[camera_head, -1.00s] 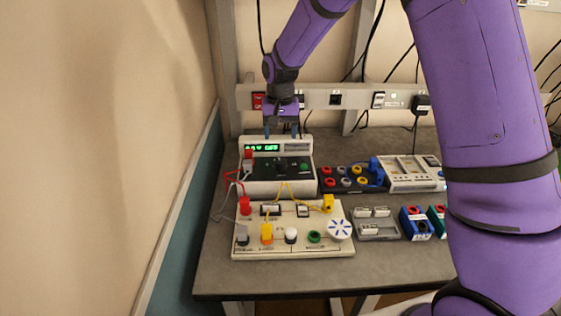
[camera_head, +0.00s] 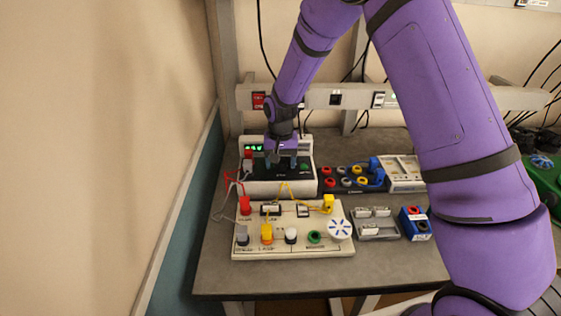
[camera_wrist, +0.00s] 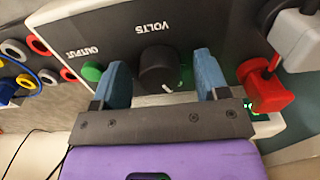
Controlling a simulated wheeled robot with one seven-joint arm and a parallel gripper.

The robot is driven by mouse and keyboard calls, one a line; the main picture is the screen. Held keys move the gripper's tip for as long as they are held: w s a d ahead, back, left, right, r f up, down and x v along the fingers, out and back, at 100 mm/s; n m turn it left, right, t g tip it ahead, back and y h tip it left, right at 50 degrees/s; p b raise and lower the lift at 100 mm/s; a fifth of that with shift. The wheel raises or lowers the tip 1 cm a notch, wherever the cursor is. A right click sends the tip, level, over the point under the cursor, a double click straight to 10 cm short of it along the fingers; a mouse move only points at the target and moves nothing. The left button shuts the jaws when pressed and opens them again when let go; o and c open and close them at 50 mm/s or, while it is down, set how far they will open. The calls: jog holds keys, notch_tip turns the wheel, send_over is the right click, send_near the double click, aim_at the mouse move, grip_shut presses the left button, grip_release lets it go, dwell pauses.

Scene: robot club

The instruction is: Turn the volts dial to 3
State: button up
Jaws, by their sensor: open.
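The volts dial (camera_wrist: 160,70) is a round black knob with a small white mark, on the dark panel of the white power supply (camera_head: 250,188). The wrist view shows the word VOLTS beside it. My gripper (camera_wrist: 164,75) is open, with one blue fingertip on each side of the dial and a visible gap to it on both sides. In the head view my gripper (camera_head: 281,162) is over the panel and hides the dial. The green display (camera_head: 254,148) is partly hidden and its reading is not legible.
A green output button (camera_wrist: 92,71) sits beside one finger, and a red plug (camera_wrist: 268,88) with a grey plug (camera_wrist: 296,38) sits beside the other. A cream circuit board (camera_head: 270,248) with wires stands in front. A socket block (camera_head: 350,172) is to the right.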

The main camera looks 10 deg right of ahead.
jog(key=c, duration=0.9)
jog(key=shift+c, duration=0.2)
jog(key=shift+n, duration=0.3)
jog(key=n, duration=0.8)
jog(key=shift+n, duration=0.3)
jog(key=o, duration=0.9)
